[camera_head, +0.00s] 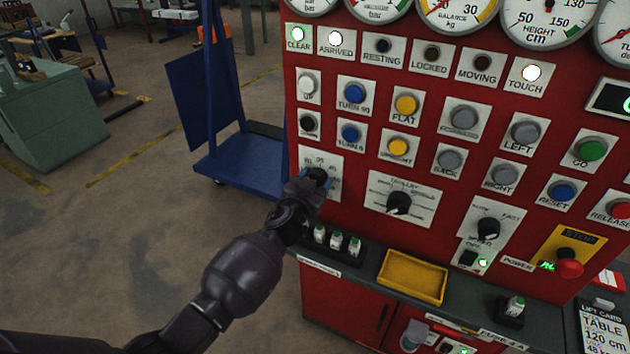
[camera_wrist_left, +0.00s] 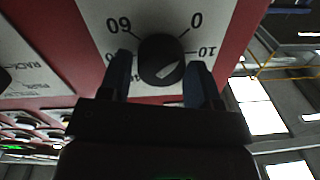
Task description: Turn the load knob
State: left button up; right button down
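The load knob is a round black knob on a white numbered plate (camera_head: 334,188) at the left side of the red panel. In the left wrist view the knob (camera_wrist_left: 161,57) is in front of my gripper, with 60, 0 and 10 readable around it and a pale mark on its lower right part. My left gripper (camera_head: 311,183) is at the knob in the head view and partly hides it and its plate. In the left wrist view its two blue-grey fingers (camera_wrist_left: 161,80) stand on either side of the knob, apart, with a gap at the left finger. My right gripper is not in view.
A tray-topped ledge with small bottles (camera_head: 337,241) and a yellow tray (camera_head: 413,276) juts out below the knob. A blue trolley (camera_head: 245,168) stands left of the panel; the floor there is otherwise open.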

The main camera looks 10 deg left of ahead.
pick_arm(q)
jog(key=c, duration=0.6)
jog(key=shift+m, duration=0.4)
jog(key=shift+f+m+h+b, duration=0.15)
jog(key=shift+m+h+b, duration=0.15)
jog(key=shift+m, duration=4.15)
jog(key=shift+f+m+h+b, duration=0.15)
jog(key=shift+m+b, duration=0.15)
jog(key=shift+m, duration=4.1)
jog(key=shift+f+m+h+b, duration=0.1)
jog(key=shift+m+h+b, duration=0.2)
jog(key=shift+m, duration=4.15)
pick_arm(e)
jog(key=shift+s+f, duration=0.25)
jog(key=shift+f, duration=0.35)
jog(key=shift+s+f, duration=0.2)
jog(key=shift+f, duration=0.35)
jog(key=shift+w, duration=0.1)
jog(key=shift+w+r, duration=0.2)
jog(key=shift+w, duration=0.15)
